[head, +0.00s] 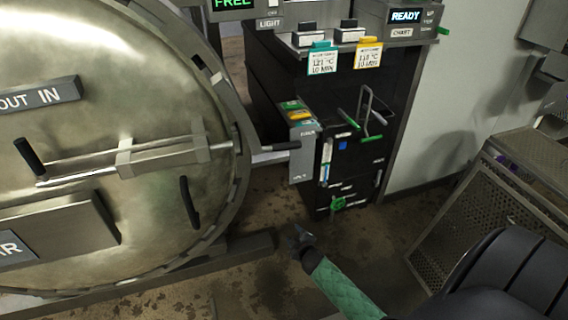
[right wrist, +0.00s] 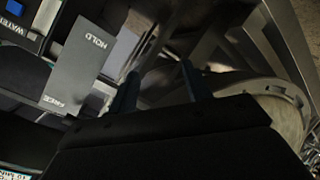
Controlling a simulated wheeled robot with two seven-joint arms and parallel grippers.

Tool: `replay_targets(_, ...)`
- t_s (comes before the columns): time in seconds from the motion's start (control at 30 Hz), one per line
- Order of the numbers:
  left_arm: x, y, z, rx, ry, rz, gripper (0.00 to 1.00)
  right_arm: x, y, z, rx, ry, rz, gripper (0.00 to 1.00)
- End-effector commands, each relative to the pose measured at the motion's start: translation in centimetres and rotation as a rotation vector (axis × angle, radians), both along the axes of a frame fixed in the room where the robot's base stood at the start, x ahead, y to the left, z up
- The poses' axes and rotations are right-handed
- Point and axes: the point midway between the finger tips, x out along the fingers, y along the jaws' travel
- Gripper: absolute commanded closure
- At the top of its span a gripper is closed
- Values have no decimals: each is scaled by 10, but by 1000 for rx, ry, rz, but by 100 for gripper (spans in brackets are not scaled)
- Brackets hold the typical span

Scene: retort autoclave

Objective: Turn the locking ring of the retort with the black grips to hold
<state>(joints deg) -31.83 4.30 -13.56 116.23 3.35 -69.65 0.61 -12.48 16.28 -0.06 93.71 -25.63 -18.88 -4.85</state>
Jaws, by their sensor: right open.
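The retort's round metal door (head: 120,90) fills the left of the head view, with the locking ring (head: 213,75) around its rim. Black grips stand on the door side, one at the left (head: 28,156) and one at the lower right (head: 189,202). A bar with a dark end (head: 280,147) sticks out at the ring's right. The grey plate reading HOLD and FREE shows in the right wrist view (right wrist: 88,70). My right gripper (head: 300,238) is open and empty, low and right of the ring, apart from the grips. My left gripper is out of view.
A display (head: 233,4) above the ring reads FREE. A dark cabinet (head: 360,120) with green-handled valves stands behind. A perforated metal crate (head: 470,225) is at the right. Stained floor (head: 265,210) lies open between the retort and the crate.

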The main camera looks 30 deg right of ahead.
Motion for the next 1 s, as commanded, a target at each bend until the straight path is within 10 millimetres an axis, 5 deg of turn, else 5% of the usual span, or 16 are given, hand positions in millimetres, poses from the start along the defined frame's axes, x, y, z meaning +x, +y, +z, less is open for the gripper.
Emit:
replay_targets(0.03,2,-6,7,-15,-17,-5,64,35,-24,28,-90,-104,51,51)
replay_targets(0.1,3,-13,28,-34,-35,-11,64,73,-50,77,-221,-234,127,51)
replay_targets(0.2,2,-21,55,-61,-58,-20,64,110,-76,142,-393,-383,229,51)
replay_targets(0.4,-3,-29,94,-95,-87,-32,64,142,-101,222,-631,-543,369,51)
replay_targets(0.6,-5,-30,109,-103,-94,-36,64,151,-106,247,-703,-583,415,51)
replay_targets(1.0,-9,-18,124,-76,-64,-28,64,195,-99,259,-703,-583,414,51)
